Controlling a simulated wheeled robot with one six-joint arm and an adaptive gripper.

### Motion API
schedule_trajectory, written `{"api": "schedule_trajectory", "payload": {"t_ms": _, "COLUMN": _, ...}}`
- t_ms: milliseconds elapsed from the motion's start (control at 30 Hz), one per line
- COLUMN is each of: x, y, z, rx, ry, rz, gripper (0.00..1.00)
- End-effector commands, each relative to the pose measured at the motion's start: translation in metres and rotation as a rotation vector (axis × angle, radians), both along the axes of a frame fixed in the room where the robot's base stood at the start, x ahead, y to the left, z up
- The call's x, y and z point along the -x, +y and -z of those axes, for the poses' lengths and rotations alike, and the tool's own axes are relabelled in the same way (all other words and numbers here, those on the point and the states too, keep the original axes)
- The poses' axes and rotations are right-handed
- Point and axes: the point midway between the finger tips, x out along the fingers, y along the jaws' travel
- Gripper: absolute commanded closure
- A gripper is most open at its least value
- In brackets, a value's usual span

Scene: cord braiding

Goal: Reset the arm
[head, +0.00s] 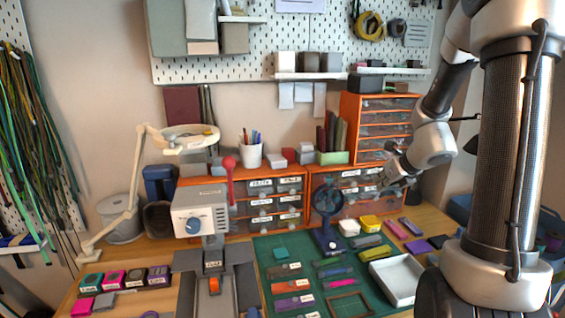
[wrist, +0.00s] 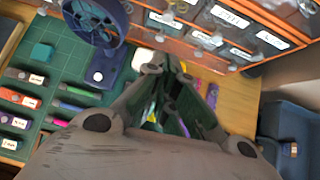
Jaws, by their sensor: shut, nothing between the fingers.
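My arm is on the right of the head view, raised and bent above the bench. My gripper (head: 386,177) hangs in the air in front of the orange drawer units, above the back right of the green mat. In the wrist view my gripper (wrist: 172,68) fills the lower middle, its fingers drawn together. It is shut and holds nothing. No object touches it that I can see.
A blue fan-like device (head: 327,208) stands near my gripper on the green cutting mat (head: 268,246). Orange drawers (head: 278,206) line the back. A white tray (head: 398,278) lies at the right. A grey machine (head: 200,212) and lamp (head: 135,190) stand left.

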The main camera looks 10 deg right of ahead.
Motion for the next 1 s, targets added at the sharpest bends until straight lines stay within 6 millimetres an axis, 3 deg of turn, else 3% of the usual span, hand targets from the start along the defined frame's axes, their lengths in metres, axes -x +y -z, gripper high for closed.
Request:
{"api": "schedule_trajectory", "payload": {"t_ms": 167, "x": 0.004, "y": 0.009, "z": 0.001, "rx": 0.117, "ry": -0.009, "rz": -0.195, "gripper": 1.0}}
{"api": "schedule_trajectory", "payload": {"t_ms": 300, "x": 0.04, "y": 0.028, "z": 0.017, "rx": 0.308, "ry": 0.019, "rz": -0.605, "gripper": 1.0}}
{"api": "schedule_trajectory", "payload": {"t_ms": 367, "x": 0.063, "y": 0.037, "z": 0.014, "rx": 0.406, "ry": 0.017, "rz": -0.816, "gripper": 1.0}}
{"api": "schedule_trajectory", "payload": {"t_ms": 600, "x": 0.165, "y": 0.072, "z": -0.023, "rx": 0.816, "ry": -0.048, "rz": -1.709, "gripper": 1.0}}
{"api": "schedule_trajectory", "payload": {"t_ms": 800, "x": 0.246, "y": 0.074, "z": -0.066, "rx": 1.147, "ry": -0.059, "rz": -2.355, "gripper": 1.0}}
{"api": "schedule_trajectory", "payload": {"t_ms": 900, "x": 0.271, "y": 0.07, "z": -0.086, "rx": 1.301, "ry": -0.025, "rz": -2.535, "gripper": 1.0}}
{"api": "schedule_trajectory", "payload": {"t_ms": 1000, "x": 0.282, "y": 0.072, "z": -0.102, "rx": 1.444, "ry": -0.006, "rz": -2.582, "gripper": 1.0}}
